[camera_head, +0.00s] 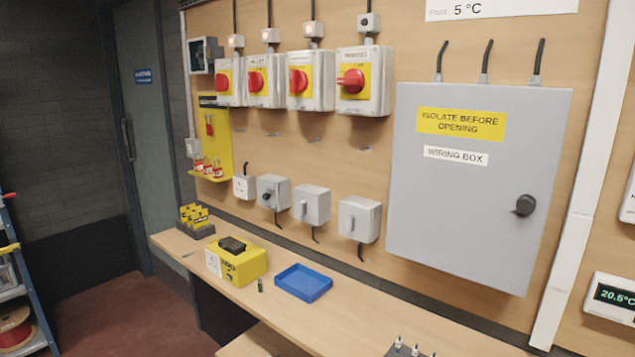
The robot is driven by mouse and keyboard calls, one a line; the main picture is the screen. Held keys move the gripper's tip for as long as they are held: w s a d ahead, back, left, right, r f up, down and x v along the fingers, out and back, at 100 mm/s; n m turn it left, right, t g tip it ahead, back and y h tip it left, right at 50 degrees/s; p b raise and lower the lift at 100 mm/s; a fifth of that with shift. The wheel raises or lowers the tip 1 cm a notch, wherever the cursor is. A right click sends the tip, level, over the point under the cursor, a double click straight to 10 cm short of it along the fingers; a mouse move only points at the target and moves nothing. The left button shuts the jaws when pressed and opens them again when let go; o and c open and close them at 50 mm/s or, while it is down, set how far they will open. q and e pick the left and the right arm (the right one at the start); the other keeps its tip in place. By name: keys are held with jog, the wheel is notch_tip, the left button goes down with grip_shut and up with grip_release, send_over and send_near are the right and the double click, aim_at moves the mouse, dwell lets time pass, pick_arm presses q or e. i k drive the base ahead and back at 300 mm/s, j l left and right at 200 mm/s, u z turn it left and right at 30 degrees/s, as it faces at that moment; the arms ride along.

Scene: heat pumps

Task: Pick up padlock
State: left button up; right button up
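Several small red padlocks (207,167) stand in a row on the ledge of a yellow lockout board (217,138) on the wall at the left. Another red item (209,124) hangs higher on the same board; it is too small to tell exactly what it is. Neither of my grippers shows in the head view.
A wooden bench (352,310) runs below the wall panel. On it are a yellow box (243,265), a blue tray (303,283) and a rack of yellow items (193,217). Rotary isolators (362,82) and a grey wiring box (470,220) are on the wall.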

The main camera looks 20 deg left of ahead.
aim_at(208, 169)
jog(key=u, duration=1.2)
